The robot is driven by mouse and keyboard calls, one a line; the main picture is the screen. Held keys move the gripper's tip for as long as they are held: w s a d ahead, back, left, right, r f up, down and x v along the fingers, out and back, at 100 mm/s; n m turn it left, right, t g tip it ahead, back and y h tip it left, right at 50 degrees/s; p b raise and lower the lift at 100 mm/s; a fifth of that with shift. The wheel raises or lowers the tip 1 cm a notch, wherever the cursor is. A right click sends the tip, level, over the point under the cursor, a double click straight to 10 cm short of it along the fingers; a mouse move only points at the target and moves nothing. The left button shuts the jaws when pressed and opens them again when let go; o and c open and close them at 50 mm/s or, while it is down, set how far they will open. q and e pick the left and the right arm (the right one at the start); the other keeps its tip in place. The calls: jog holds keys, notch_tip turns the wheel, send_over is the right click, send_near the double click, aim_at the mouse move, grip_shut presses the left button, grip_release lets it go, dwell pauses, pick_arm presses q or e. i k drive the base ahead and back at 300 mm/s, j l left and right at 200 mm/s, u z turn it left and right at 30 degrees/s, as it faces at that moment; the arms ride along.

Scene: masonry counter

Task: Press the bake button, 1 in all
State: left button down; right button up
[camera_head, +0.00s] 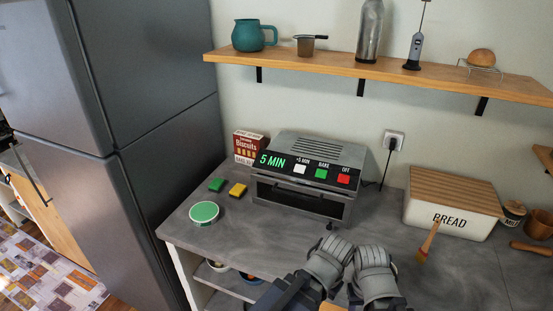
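A grey toaster oven (295,195) stands on the grey counter against the wall. Its black panel shows "5 MIN" in green at the left. The green bake button (321,173) sits under the word BAKE, between a white "+5 MIN" button (300,169) and a red OFF button (344,178). My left gripper (328,262) and my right gripper (374,268) are side by side at the bottom centre, below the oven in the picture and apart from the buttons. The view does not show whether their fingers are open or shut.
A biscuit box (250,147), green and yellow sponges (237,189) and a round green-topped tin (204,213) are left of the oven. A bread box (452,211) and a brush (427,243) are to the right. A wooden shelf (380,69) runs above.

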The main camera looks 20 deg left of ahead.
aim_at(320, 174)
jog(key=l+u, duration=0.45)
jog(key=l, duration=0.25)
jog(key=l+u, duration=0.5)
jog(key=l, duration=0.25)
